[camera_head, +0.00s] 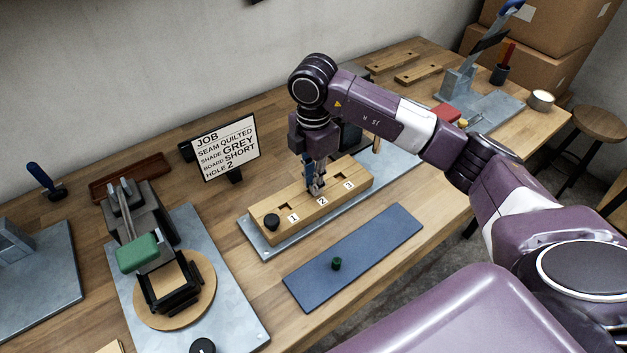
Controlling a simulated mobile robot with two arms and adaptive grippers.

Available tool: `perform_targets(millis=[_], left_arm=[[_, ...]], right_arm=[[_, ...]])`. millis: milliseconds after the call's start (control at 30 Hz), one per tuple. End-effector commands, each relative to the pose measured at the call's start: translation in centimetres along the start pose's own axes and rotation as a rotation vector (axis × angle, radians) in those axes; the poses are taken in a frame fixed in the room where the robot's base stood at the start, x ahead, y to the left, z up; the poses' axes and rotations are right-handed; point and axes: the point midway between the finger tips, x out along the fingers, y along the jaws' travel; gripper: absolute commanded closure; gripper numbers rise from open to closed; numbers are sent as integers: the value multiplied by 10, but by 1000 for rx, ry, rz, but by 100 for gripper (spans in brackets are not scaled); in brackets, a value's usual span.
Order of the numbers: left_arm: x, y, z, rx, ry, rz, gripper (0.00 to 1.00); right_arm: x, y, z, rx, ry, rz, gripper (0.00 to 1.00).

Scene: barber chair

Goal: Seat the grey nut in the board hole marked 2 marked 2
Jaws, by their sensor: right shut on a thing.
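My right gripper (317,188) points down over the wooden board (350,172), close behind the label 2. It is shut on a small greyish thing, which I take to be the grey nut; the fingers mostly hide it. Hole 2 is hidden under the fingertips, so I cannot tell whether the nut touches the board or is in the hole. Holes near labels 1 and 3 show as dark openings. A black knob-like piece (271,222) sits at the board's left end. My left gripper is not in view.
A dark green nut (336,264) stands on the blue mat (370,246) in front of the board. The job sign (226,148) reads shade grey, board short, hole 2. A clamp-like device with a green pad (137,253) stands at left. Cardboard boxes (560,28) are at back right.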

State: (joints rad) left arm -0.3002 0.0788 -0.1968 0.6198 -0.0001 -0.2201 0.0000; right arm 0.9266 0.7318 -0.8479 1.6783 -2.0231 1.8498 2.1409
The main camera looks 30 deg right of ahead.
Motion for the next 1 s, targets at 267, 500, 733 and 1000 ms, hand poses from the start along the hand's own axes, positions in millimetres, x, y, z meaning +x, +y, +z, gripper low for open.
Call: perform_targets(millis=[267, 500, 733, 1000], left_arm=[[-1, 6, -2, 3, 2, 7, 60], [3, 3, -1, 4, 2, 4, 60], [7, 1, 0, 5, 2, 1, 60], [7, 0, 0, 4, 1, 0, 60]], right_arm=[[8, 0, 0, -1, 0, 2, 100], [14, 0, 0, -1, 0, 1, 100], [23, -1, 0, -1, 0, -3, 100], [26, -2, -1, -2, 1, -9, 70]])
